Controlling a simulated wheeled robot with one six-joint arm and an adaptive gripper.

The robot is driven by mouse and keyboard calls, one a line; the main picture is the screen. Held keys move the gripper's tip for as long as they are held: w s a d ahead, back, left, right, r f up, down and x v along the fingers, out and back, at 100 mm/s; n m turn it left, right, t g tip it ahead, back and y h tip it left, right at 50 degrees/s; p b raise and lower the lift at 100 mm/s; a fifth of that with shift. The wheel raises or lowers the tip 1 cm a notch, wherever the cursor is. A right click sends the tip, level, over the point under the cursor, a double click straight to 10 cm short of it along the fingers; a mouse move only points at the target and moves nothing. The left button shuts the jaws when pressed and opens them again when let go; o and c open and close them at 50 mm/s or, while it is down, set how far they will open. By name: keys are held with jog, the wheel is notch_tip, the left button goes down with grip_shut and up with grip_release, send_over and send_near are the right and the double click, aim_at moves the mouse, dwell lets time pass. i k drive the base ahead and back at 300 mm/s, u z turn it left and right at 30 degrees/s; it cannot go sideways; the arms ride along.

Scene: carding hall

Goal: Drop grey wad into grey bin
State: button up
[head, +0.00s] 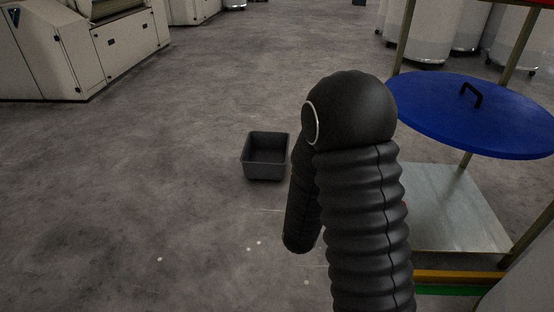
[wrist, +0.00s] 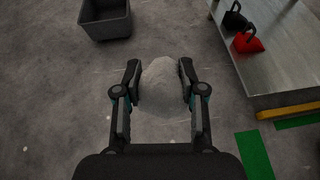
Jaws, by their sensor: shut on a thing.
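The grey bin (head: 265,173) is an open, dark grey box on the floor, left of my arm in the head view. It also shows at the top left of the wrist view (wrist: 108,27), ahead of my gripper. The grey wad (wrist: 161,90) is a rounded, fuzzy grey lump between the fingers of my gripper (wrist: 159,84). My gripper is shut on it, with a finger against each side. The wad is clear of the bin, to its lower right in the wrist view. In the head view my arm hides the gripper and the wad.
A metal shelf stand (head: 450,205) with a round blue lid (head: 480,110) on top stands at the right. A red object (wrist: 248,41) and a black one (wrist: 235,18) sit on its lower shelf. Cream machines (head: 75,50) stand far left. Floor around the bin is clear.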

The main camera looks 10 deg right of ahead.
aim_at(272, 160)
jog(key=i, duration=2.35)
jog(key=u, duration=1.25)
